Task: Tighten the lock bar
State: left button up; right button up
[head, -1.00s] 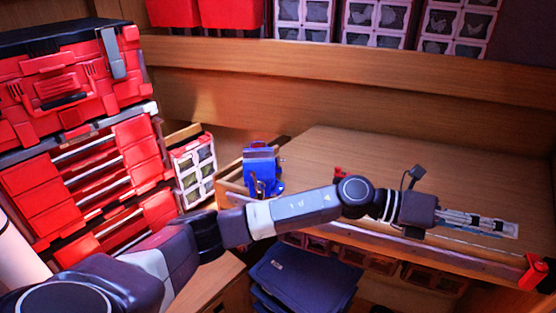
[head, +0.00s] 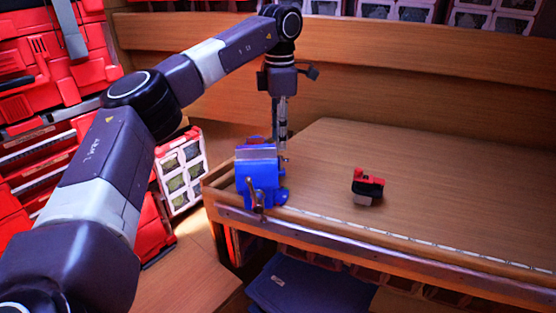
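A blue vise (head: 258,180) is fixed at the near left corner of the wooden workbench. A dark bar (head: 256,204) hangs steeply down on the vise's front side; I take this to be the lock bar. My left gripper (head: 281,143) points straight down, just behind and to the right of the vise's top. Its fingers look close together, but I cannot tell whether they are open or shut, or whether they touch the vise. Nothing is seen in them. My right gripper is out of view.
A small red and black object (head: 367,186) stands on the workbench (head: 440,200), right of the vise; the bench top around it is clear. A wooden wall (head: 400,95) rises behind. A white-framed bin rack (head: 182,172) and red tool boxes stand left. A dark blue item (head: 310,285) lies below the bench.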

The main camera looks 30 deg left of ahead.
aim_at(280, 156)
pick_arm(q)
jog(key=shift+s+d+f+p, duration=0.3)
jog(key=shift+s+d+f, duration=0.35)
jog(key=shift+s+d, duration=0.1)
jog(key=f, duration=0.3)
jog(key=shift+w+a+f+p, duration=0.1)
jog(key=shift+w+a+p, duration=0.05)
jog(key=shift+a+p, duration=0.15)
jog(key=shift+w+a+f, duration=0.1)
jog(key=shift+w+f, duration=0.05)
jog(key=shift+f, duration=0.4)
jog(key=shift+w+a+f, duration=0.1)
jog(key=shift+w+f, duration=0.05)
jog(key=shift+f, duration=0.35)
jog(key=shift+s+d+f, duration=0.1)
jog(key=shift+s+d, duration=0.05)
jog(key=shift+d, duration=0.05)
jog(key=c, duration=0.7)
grip_shut()
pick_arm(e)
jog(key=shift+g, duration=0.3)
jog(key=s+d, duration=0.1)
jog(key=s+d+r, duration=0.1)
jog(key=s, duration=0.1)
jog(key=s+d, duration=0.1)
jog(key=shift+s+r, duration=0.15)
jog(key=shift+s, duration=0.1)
